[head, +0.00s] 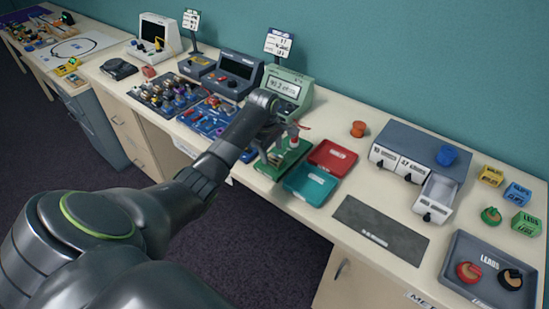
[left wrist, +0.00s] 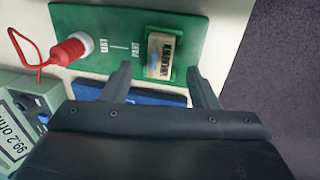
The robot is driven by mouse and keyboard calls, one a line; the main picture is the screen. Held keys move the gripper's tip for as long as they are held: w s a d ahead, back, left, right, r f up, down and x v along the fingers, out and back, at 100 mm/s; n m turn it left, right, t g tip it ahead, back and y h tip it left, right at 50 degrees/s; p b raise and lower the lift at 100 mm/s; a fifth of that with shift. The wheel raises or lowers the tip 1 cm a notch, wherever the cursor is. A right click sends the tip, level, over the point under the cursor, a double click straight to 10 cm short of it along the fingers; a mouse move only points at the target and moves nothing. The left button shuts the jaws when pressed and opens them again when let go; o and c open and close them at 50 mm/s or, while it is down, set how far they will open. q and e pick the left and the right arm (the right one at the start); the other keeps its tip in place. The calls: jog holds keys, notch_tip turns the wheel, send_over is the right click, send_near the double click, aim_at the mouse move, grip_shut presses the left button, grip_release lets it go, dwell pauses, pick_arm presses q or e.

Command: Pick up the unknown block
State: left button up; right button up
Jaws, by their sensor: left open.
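The unknown block (left wrist: 161,56) is a small tan block with dark lettering, seated in a green holder on the green board (left wrist: 110,20) in the left wrist view. My left gripper (left wrist: 161,84) is open, its fingers spread on either side of the line to the block and short of it in the picture. Nothing is between the fingers. In the head view my left gripper (head: 273,148) is over the green board (head: 295,153), and the arm hides the block there. My right gripper is not in view.
A red-handled probe (left wrist: 68,50) with a red lead stands beside the block. A green meter (head: 293,85) stands behind. Red (head: 332,157) and teal (head: 310,184) trays lie right of the board; a blue parts board (head: 207,118) lies left. The grey mat (head: 380,230) is clear.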

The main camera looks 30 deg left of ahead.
aim_at(272, 158)
pick_arm(q)
jog(key=shift+w+f, duration=0.2)
jog(key=shift+f, duration=0.85)
jog(key=c, duration=1.2)
jog(key=shift+o, duration=0.2)
jog(key=shift+r, duration=0.15)
notch_tip(272, 158, up, 13)
jog(key=p, duration=0.3)
jog(key=shift+p, duration=0.3)
